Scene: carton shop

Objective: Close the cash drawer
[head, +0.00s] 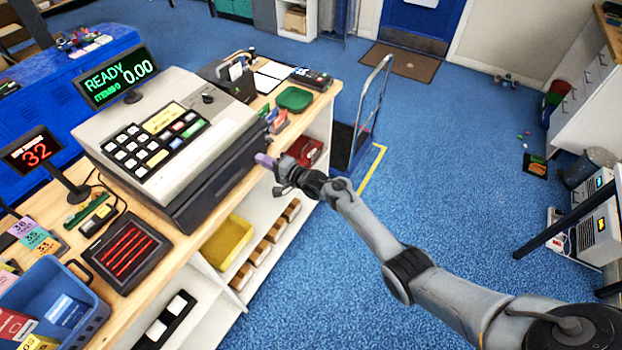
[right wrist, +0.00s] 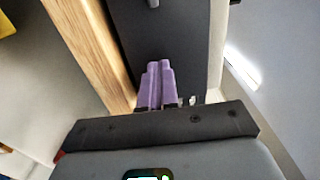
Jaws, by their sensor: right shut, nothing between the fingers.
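The cash register (head: 185,135) stands on the wooden counter, light grey on top with a keypad. Its dark cash drawer (head: 215,190) is at the base, facing the aisle. No open tray shows, but I cannot tell whether a small gap is left. My right gripper (head: 266,160), with purple fingertips, is shut and empty at the far part of the drawer front. In the right wrist view the closed fingers (right wrist: 159,80) point at the dark drawer front (right wrist: 165,35); contact is unclear. My left gripper is out of view.
The counter's wooden edge (right wrist: 95,45) runs close beside the fingers. Shelves below hold a yellow bin (head: 227,242) and small boxes. A green tray (head: 294,98) and card reader (head: 311,77) lie beyond the register.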

